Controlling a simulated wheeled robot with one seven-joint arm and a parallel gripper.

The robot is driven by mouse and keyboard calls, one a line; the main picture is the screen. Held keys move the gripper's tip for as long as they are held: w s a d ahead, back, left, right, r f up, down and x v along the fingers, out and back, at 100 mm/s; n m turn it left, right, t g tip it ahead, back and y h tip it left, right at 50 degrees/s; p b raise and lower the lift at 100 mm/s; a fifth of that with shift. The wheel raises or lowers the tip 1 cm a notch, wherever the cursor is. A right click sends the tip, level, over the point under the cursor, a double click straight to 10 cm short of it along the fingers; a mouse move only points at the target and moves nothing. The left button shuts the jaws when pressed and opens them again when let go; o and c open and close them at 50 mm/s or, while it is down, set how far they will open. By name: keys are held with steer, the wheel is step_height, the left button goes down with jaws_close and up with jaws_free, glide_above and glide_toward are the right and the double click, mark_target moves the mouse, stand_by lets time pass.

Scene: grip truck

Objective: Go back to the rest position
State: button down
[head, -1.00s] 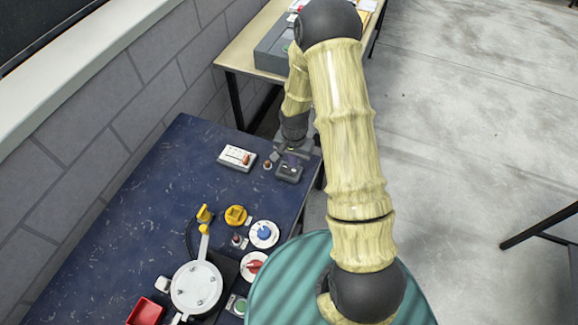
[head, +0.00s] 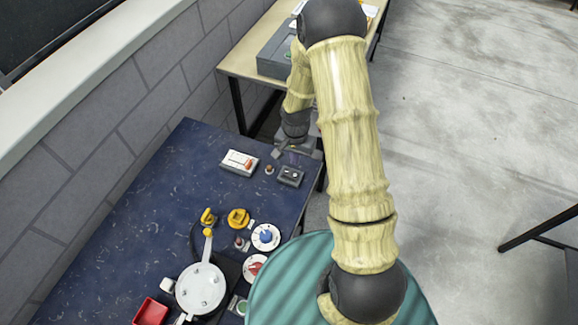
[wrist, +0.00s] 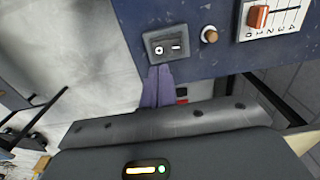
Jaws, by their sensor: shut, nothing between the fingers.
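My gripper (wrist: 157,88) shows in the wrist view as purple-grey fingers held together, with nothing between them. Its tips are close to the edge of a grey two-button switch box (wrist: 168,45) on the blue table; I cannot tell whether they touch it. In the head view my gripper (head: 280,153) is small and partly hidden by my arm, above the far end of the blue table (head: 150,200), beside the switch box (head: 290,176).
A white slider box (head: 239,162) and a small knob (head: 269,169) stand near the switch box. Dials, yellow parts, a round white device (head: 200,288) and a red tray (head: 150,312) are nearer. A second table (head: 240,62) stands behind. Open floor (head: 460,130) lies right.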

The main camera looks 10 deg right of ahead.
steer(key=s+r+n+t, duration=0.1)
steer(key=s+r+n, duration=0.2)
steer(key=s+r, duration=0.4)
steer(key=s+r+n+t, duration=0.1)
steer(key=s+r+n, duration=0.3)
steer(key=r, duration=1)
steer(key=s, duration=0.3)
steer(key=shift+s+t, duration=0.2)
steer(key=shift+t, duration=0.1)
steer(key=shift+r, duration=0.1)
